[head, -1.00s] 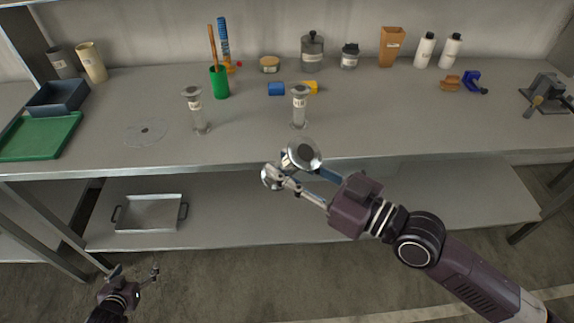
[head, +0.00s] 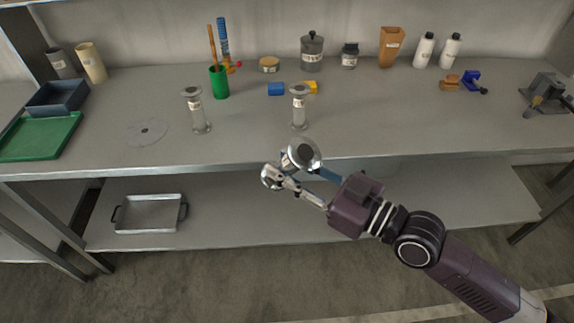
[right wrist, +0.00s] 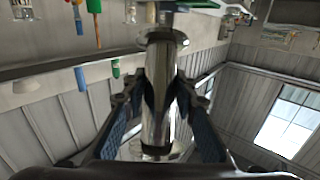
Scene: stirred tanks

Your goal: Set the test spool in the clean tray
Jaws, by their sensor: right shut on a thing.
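My right gripper (head: 290,173) is shut on a shiny metal spool (head: 302,154) with round flanged ends, held tilted in front of the bench edge. In the right wrist view, the fingers clasp its bare cylindrical middle (right wrist: 160,95), and the spool is clear of the bench. Two similar labelled spools stand upright on the bench, one at left (head: 197,112) and one at centre (head: 299,110). A green tray (head: 40,136) lies at the bench's left end; a metal tray with handles (head: 150,214) sits on the lower shelf. I cannot tell which is the clean tray. My left gripper is out of view.
A dark blue bin (head: 57,97) stands behind the green tray. A clear disc (head: 147,134) lies left of the left spool. A green cup (head: 219,83), jars and bottles line the back. The bench front right of centre (head: 400,125) is clear.

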